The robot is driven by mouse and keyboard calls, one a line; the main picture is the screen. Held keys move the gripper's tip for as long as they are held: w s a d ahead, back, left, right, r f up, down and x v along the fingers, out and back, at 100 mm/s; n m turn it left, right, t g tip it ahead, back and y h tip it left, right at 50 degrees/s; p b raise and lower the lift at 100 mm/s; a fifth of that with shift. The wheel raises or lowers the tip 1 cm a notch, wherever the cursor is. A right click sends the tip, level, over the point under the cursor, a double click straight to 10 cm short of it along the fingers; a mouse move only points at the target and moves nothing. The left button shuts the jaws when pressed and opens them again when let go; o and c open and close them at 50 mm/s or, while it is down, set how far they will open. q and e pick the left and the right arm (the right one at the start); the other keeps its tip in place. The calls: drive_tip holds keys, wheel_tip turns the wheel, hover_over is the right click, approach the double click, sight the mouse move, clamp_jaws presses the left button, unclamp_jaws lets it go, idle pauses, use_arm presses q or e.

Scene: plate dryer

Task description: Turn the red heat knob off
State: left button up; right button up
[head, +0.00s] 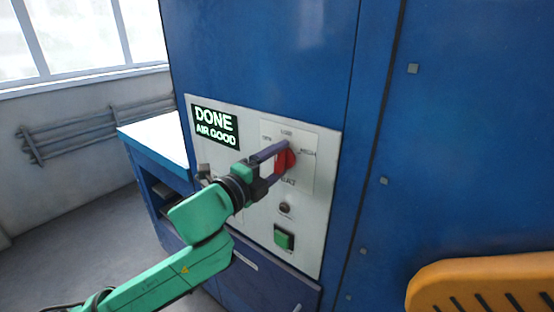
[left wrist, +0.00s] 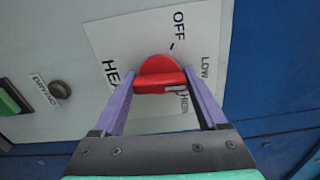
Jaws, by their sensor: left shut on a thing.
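The red heat knob (head: 284,160) sits on a white label plate on the pale control panel (head: 309,250) in the head view. My left gripper (head: 275,158) reaches it from the left, with its purple fingers on either side of the knob. In the left wrist view the knob (left wrist: 158,70) lies between the fingertips (left wrist: 158,82), with the gripper shut on its raised bar. The OFF and LOW labels show beyond the knob there, and part of HEAT shows to its left. I cannot tell which setting the knob marks. My right gripper is not in view.
A lit display (head: 215,126) reads DONE and AIR GOOD. A dark round button (head: 284,208) and a green square button (head: 284,239) are below the knob. The blue cabinet (head: 460,130) stands around the panel. An orange slatted thing (head: 485,285) is at lower right.

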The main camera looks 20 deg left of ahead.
use_arm(q)
drive_tip(key=n+p, duration=0.1)
drive_tip(key=n, duration=0.5)
drive_tip(key=shift+r, duration=0.15)
drive_tip(key=n+p, duration=0.2)
drive_tip(key=n, duration=0.4)
drive_tip(key=shift+n, duration=0.3)
drive_tip(key=o, duration=1.3)
drive_tip(key=shift+w, duration=0.1)
